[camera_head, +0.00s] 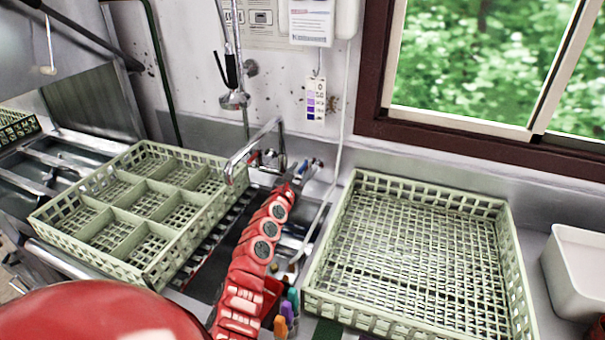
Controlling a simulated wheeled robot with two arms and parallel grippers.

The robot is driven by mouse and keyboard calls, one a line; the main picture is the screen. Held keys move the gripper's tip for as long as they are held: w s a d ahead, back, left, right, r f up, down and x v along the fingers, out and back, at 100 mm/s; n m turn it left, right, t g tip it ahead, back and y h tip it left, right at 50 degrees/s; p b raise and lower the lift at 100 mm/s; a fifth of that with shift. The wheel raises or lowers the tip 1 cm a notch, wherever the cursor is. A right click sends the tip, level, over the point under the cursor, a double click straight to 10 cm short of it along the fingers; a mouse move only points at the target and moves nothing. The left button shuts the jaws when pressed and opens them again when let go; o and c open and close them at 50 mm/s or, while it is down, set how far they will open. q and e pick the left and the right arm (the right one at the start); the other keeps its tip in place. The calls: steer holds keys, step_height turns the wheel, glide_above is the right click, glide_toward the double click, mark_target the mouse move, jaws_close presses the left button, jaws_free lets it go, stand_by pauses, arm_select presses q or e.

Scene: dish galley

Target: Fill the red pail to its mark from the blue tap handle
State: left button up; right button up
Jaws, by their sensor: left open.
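The blue tap handle (317,163) shows at the right of the metal tap (256,142), at the back of the sink. My left arm reaches up over the sink. My left gripper (298,171) is small in view, open, just left of the blue handle; I cannot tell whether it touches. A red surface (272,291) shows low in the sink beside my arm and may be the red pail; my arm hides most of it. Its mark and any water in it are not visible. My right gripper is not in view.
A green divided rack (143,271) stands left of the sink (233,243), an empty green mesh rack (322,300) right of it. Colored handles (281,325) stand near the sink's front. A hanging spray hose (234,99) is behind. A white bin (579,262) is far right.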

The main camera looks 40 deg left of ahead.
arm_select(q)
steer(key=shift+w+a, duration=0.15)
steer(key=shift+w, duration=0.2)
steer(key=shift+w+r, duration=0.1)
steer(key=shift+w, duration=0.2)
jaws_close()
stand_by(1.1)
